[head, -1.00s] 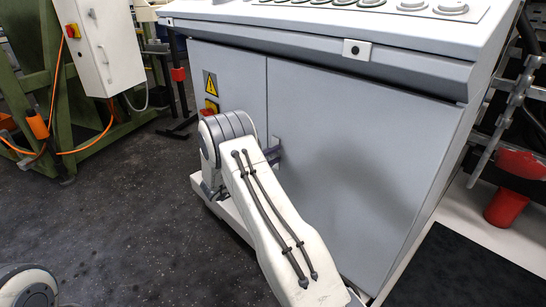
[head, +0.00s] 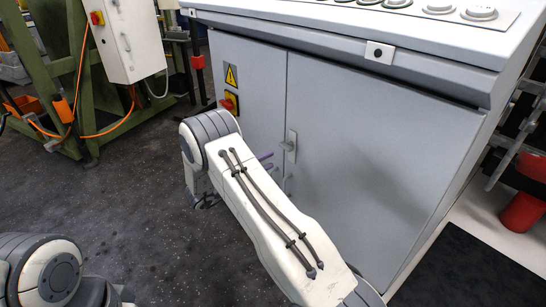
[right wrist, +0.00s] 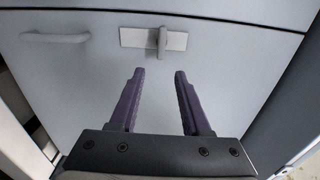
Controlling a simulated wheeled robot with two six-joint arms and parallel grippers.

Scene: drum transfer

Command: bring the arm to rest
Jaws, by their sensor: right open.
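My left gripper is not in view; only part of my left arm shows at the lower left of the head view.
A yellow and red switch (head: 230,103) sits on the cabinet front. A green frame (head: 75,140) with a white box (head: 122,40) and orange cables stands at the left. Dark floor (head: 135,215) between is clear. A red object (head: 523,212) is at the right.

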